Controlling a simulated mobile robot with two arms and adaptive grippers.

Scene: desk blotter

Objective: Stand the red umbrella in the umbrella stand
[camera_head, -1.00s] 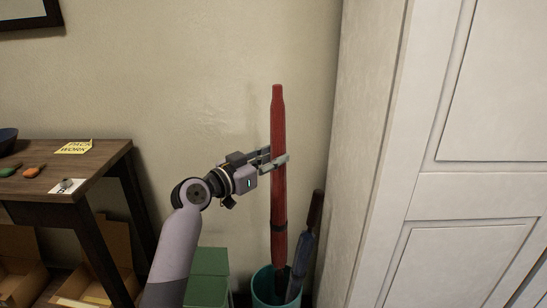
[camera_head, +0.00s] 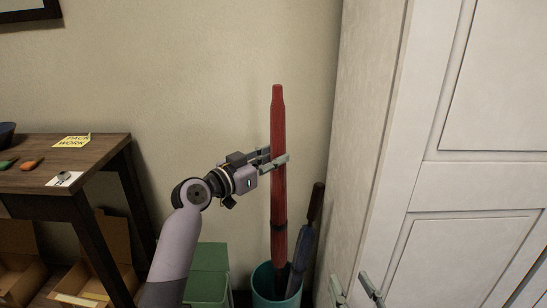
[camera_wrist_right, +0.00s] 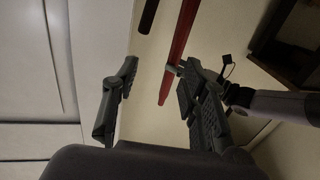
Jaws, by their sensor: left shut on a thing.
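The red umbrella (camera_head: 278,190) is upright in the head view, with its lower end inside the mouth of the teal umbrella stand (camera_head: 264,288). Whether its tip touches the bottom is hidden. My left gripper (camera_head: 277,158) is shut on the umbrella around its upper middle. My right gripper (camera_head: 355,287) shows only its fingertips at the bottom edge, apart and empty, to the right of the stand. In the right wrist view, the open right gripper (camera_wrist_right: 158,92) has the red umbrella (camera_wrist_right: 180,45) beyond its fingers.
A blue umbrella with a dark handle (camera_head: 306,235) leans in the stand, right of the red one. A white panelled cabinet (camera_head: 460,190) stands close on the right. A green bin (camera_head: 208,275) and a wooden desk (camera_head: 95,155) are on the left.

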